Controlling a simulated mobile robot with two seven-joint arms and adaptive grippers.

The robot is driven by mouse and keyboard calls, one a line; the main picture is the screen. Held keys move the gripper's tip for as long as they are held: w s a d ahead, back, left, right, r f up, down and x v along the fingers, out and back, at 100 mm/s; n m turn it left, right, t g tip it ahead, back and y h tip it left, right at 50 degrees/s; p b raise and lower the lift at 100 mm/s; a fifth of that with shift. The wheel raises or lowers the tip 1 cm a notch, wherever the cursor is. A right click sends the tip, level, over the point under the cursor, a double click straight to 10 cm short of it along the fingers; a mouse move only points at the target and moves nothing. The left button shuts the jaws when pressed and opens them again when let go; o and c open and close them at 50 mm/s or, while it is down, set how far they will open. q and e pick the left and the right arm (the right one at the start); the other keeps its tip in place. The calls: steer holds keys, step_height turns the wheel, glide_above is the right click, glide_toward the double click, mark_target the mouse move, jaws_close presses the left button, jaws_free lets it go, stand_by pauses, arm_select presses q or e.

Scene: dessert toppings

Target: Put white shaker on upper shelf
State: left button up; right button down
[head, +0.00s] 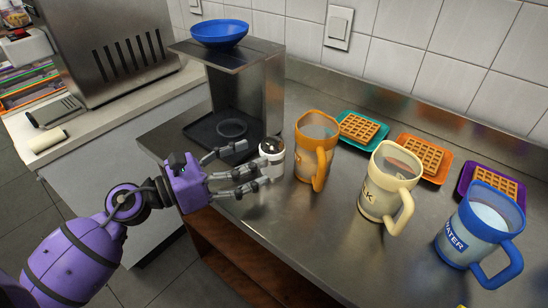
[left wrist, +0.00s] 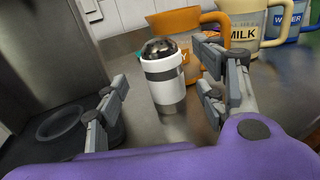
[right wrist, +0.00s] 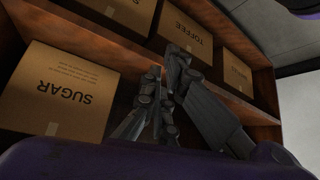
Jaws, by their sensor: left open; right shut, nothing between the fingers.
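The white shaker (head: 271,168), with a dark domed top and a grey band, stands upright on the steel counter. My left gripper (head: 243,172) is open beside it, its fingers reaching towards it in the head view. In the left wrist view the shaker (left wrist: 166,88) stands ahead, between the lines of the two open fingers (left wrist: 163,98). A metal stand (head: 272,90) has a flat upper shelf (head: 200,56) with a blue bowl (head: 219,33) on it. My right gripper (right wrist: 165,98) is shut and empty, in front of the wooden shelves below.
An orange pitcher (head: 313,130) stands close right of the shaker, then a milk pitcher (head: 380,180) and a blue water pitcher (head: 470,235). Waffles on coloured plates lie behind. A dark round dish (head: 232,128) is on the stand's base. Boxes, including sugar (right wrist: 60,88), fill the wooden shelves.

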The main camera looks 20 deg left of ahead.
mark_target(261, 155)
arm_select(q)
steer(key=p+x, duration=0.1)
steer(key=x, duration=0.4)
steer(key=shift+d+r+p, duration=0.1)
steer(key=shift+r+p, duration=0.05)
steer(key=shift+p, duration=0.15)
steer(key=shift+w+d, duration=0.15)
steer(key=shift+d, duration=0.05)
steer(key=c, duration=1.5)
